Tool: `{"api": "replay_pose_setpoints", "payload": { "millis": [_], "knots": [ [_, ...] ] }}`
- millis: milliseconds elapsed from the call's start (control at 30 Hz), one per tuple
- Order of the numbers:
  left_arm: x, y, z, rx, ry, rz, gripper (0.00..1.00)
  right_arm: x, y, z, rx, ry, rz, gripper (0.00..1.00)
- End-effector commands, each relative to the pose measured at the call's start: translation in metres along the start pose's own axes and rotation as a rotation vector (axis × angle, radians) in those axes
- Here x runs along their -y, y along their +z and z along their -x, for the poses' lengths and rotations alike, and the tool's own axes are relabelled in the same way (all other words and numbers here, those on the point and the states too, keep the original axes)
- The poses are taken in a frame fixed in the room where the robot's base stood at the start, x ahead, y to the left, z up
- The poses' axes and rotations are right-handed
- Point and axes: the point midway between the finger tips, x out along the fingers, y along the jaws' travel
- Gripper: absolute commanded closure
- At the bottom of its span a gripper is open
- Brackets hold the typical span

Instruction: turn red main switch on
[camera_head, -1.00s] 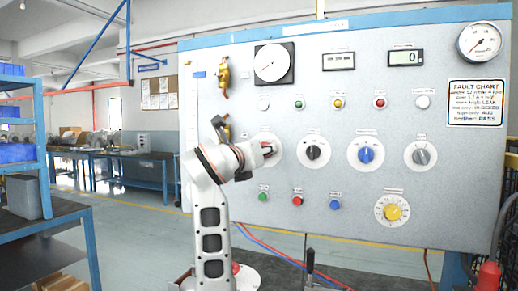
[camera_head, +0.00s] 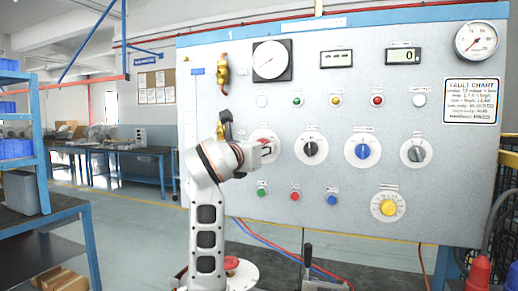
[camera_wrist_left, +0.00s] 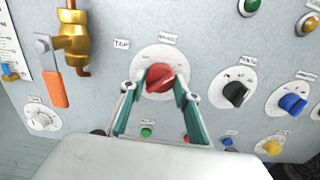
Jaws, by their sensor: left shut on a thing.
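The red main switch (camera_wrist_left: 160,77) is a red knob on a round white dial plate (camera_wrist_left: 146,58) on the grey panel. In the head view the red switch (camera_head: 264,141) shows just above my gripper, partly covered by it. In the left wrist view the knob looks tilted; its exact setting cannot be read. My left gripper (camera_wrist_left: 158,92) has one finger on each side of the knob and is shut on it. In the head view my left gripper (camera_head: 266,150) reaches the panel from the left. My right gripper is not in view.
To the right are a black knob (camera_head: 311,148), a blue knob (camera_head: 362,152) and a grey knob (camera_head: 416,154). Below are green, red and blue buttons and a yellow knob (camera_head: 388,207). A brass valve with an orange handle (camera_wrist_left: 57,88) is close on the left.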

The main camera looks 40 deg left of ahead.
Motion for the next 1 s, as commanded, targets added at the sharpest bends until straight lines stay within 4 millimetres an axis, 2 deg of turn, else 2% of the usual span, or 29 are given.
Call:
{"api": "replay_pose_setpoints", "payload": {
  "millis": [33,67,100,433,567,667,1000],
  "knots": [
    [0.000,-0.001,0.000,-0.001,0.000,-0.002,0.90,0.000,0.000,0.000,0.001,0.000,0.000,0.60],
    [0.000,-0.001,0.000,-0.001,0.000,-0.002,0.61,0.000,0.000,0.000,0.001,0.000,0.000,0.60],
    [0.000,-0.001,0.000,-0.001,0.000,-0.002,0.52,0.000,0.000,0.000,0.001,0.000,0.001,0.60],
    [0.000,0.000,0.000,0.000,0.000,0.000,0.52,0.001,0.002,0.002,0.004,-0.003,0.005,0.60],
    [-0.001,0.001,0.008,0.002,0.001,-0.001,0.52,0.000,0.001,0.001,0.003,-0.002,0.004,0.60],
    [-0.001,0.001,0.022,0.003,0.002,0.000,0.52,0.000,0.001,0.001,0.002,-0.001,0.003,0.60],
    [0.000,0.001,0.090,0.004,0.001,-0.002,0.52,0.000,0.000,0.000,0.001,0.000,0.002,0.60]
  ]
}}
